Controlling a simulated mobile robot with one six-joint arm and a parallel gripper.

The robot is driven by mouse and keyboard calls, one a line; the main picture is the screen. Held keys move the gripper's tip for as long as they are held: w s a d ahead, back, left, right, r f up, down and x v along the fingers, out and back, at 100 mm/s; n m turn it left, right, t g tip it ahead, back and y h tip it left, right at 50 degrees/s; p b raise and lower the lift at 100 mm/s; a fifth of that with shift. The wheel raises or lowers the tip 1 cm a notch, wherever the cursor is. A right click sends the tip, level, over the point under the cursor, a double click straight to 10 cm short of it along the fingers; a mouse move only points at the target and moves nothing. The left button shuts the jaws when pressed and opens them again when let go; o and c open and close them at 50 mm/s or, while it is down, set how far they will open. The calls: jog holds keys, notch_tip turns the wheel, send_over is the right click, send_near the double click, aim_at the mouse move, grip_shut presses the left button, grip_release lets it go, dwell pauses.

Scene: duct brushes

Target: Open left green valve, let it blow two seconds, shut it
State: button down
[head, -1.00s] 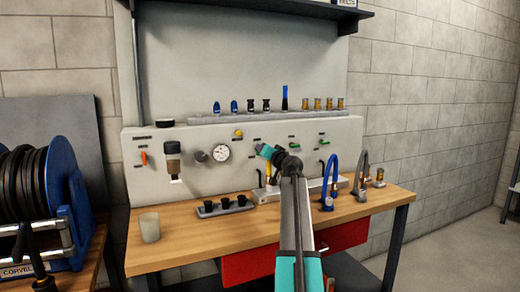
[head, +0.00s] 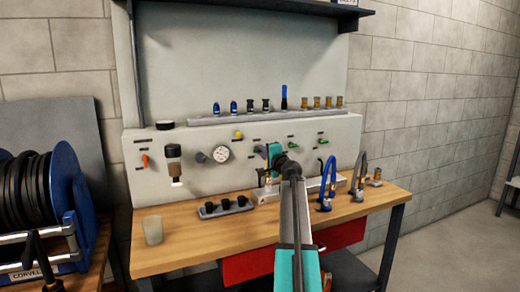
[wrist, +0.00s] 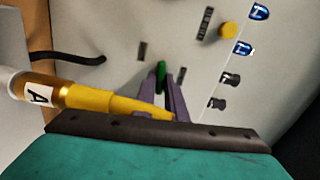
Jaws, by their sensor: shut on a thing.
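A green valve lever (wrist: 160,74) on the light panel shows between my fingertips in the wrist view. My gripper (wrist: 165,82) has purple fingers and is shut on this lever. In the head view my gripper (head: 262,151) is at the panel, right of the round gauge, and mostly hides the lever. Two more green levers, a middle one (head: 294,144) and a right one (head: 322,141), stick out to its right. A yellow nozzle with an amber body marked A (wrist: 40,94) lies across the wrist view, close to my fingers. I cannot tell whether air is blowing.
The gauge (head: 221,154) and an orange lever (head: 145,161) are on the panel to the left. A blue hooked hose (head: 325,180) and a grey one (head: 358,178) stand at the right. A cup (head: 153,231) and a tray of black cups (head: 225,208) are on the bench.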

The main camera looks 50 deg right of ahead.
jog(key=shift+w+a+r+m, duration=0.15)
jog(key=shift+m, duration=0.35)
jog(key=c, duration=1.8)
grip_release()
jog(key=shift+w, duration=0.1)
jog(key=shift+s+f, duration=0.2)
jog(key=shift+v, duration=6.85)
